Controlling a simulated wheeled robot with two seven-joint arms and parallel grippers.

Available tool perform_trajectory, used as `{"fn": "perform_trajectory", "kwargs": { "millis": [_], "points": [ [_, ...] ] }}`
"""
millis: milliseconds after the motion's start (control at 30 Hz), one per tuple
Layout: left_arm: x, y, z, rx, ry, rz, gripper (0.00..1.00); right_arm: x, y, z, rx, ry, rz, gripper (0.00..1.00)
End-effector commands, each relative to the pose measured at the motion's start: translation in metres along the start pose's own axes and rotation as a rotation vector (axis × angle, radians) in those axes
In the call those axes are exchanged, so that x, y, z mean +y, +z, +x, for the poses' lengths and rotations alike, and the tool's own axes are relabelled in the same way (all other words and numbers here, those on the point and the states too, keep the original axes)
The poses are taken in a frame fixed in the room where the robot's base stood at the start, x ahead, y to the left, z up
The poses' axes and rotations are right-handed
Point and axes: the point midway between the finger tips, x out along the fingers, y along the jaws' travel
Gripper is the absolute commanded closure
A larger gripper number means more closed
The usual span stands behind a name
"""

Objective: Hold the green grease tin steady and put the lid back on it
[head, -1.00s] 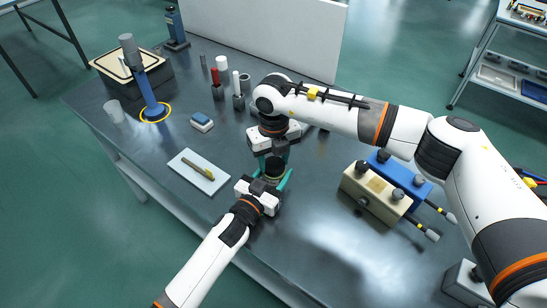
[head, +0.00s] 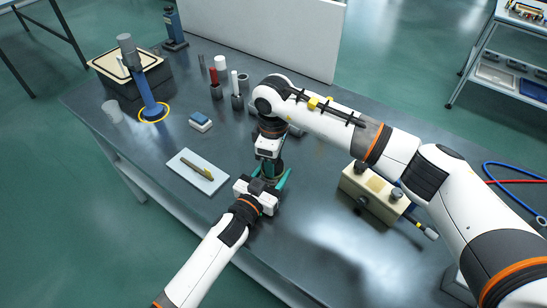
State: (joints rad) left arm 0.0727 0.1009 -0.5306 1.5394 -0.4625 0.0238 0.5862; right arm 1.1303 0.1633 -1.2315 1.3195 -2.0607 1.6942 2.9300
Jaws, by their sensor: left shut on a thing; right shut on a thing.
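The green grease tin (head: 270,171) stands on the dark bench near its front edge, mostly hidden between the grippers. My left gripper (head: 274,178) comes in from the front and is shut on the tin, its teal fingers on either side. My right gripper (head: 270,163) points down from above, directly over the tin, and is shut. The lid cannot be made out; the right gripper hides the top of the tin, so I cannot tell whether lid and tin touch.
A white tray with a yellow-brown tool (head: 204,172) lies left of the tin. A blue-and-white block (head: 201,122) and a blue post with a yellow ring (head: 147,90) stand behind it. A beige box with knobs (head: 372,193) stands right, under my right arm.

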Motion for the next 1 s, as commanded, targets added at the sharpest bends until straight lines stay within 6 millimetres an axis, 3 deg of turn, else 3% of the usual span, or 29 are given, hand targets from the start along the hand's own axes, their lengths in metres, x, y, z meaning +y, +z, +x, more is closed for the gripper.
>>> {"fn": "perform_trajectory", "kwargs": {
  "millis": [100,400,433,533,833,1000],
  "points": [
    [-0.001,-0.001,0.0,0.003,0.0,0.0,1.0,0.0,0.0,-0.001,-0.003,0.001,0.092,0.73],
    [-0.001,-0.002,0.0,0.003,0.0,0.0,1.0,-0.001,0.0,-0.001,-0.002,0.0,0.103,0.73],
    [-0.001,-0.002,0.0,0.004,0.0,0.0,1.0,-0.001,0.0,-0.001,-0.002,0.0,0.103,0.47],
    [-0.001,-0.001,0.0,0.003,0.0,0.0,1.0,0.0,0.0,-0.001,-0.001,0.0,0.102,0.31],
    [-0.001,-0.001,0.0,0.003,0.0,0.0,1.0,0.0,0.0,-0.002,-0.001,0.001,0.101,0.31],
    [-0.001,-0.001,0.0,0.003,0.0,0.0,1.0,0.0,0.001,-0.023,-0.004,0.0,0.099,0.31]
  ]
}}
